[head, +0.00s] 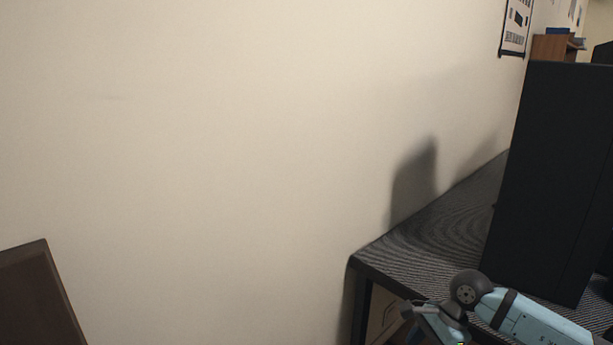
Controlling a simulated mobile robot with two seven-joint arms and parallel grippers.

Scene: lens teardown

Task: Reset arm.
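Part of my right arm (530,318), light blue with a dark round joint, comes in at the lower right, in front of the dark table. Its far part bends downward and is cut off by the bottom edge. I see no gripper fingers on it. My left arm and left gripper are not in view.
A dark table (425,245) with a fine striped top stands against the bare cream wall (200,150). A tall black box-like thing (553,175) stands on its right side. A dark brown panel (35,295) shows at the lower left. A poster (516,27) hangs at the upper right.

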